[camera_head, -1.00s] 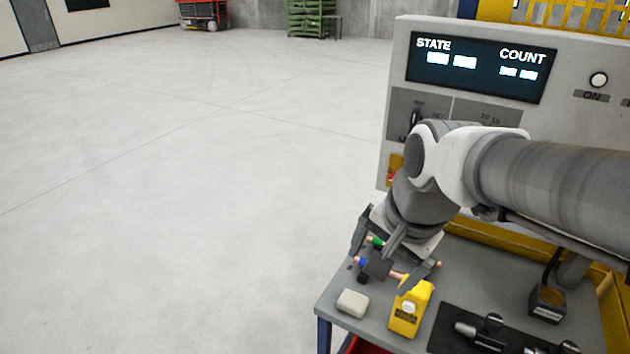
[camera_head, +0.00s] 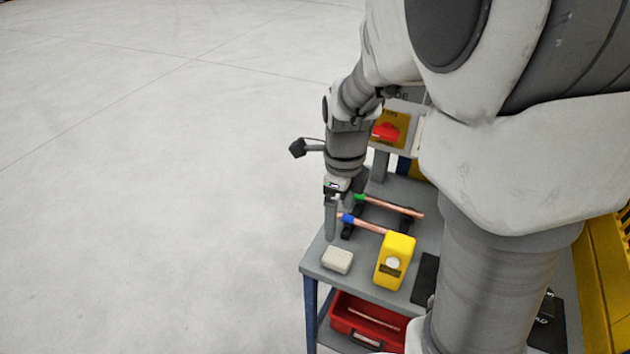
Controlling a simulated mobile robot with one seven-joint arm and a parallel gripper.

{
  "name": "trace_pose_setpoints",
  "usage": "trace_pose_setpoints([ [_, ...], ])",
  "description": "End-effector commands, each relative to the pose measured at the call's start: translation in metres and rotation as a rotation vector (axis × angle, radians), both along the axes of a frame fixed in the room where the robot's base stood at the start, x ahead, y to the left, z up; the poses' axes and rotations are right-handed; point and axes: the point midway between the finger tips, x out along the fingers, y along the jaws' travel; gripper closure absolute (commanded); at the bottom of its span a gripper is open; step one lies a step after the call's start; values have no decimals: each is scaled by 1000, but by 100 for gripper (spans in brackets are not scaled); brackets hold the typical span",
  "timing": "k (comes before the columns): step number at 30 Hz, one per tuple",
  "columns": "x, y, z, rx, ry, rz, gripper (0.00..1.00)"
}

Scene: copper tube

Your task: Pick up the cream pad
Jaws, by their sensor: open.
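The cream pad (camera_head: 338,260) is a small rounded block lying flat near the front left corner of the grey bench top (camera_head: 345,283). My gripper (camera_head: 340,222) points down behind the pad, close to the bench's left edge. It is open and apart from the pad. One finger shows clearly; the other is partly hidden among the tubes and their holder. Nothing is seen held in it.
Copper tubes with a green end (camera_head: 390,205) and a blue end (camera_head: 365,225) rest on dark supports beside my gripper. A yellow box (camera_head: 394,262) stands right of the pad. A red bin (camera_head: 368,320) sits below the bench. Open floor lies to the left.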

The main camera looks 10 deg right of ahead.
Motion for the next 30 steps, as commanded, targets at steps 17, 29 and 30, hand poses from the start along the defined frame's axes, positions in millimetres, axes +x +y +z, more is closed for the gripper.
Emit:
trace_pose_setpoints([
  [17, 0, -1, -98, 0, 1, 3, 3],
  [29, 5, -6, -143, 0, 3, 3, 3],
  [30, 5, -6, -146, 0, 2, 3, 3],
])
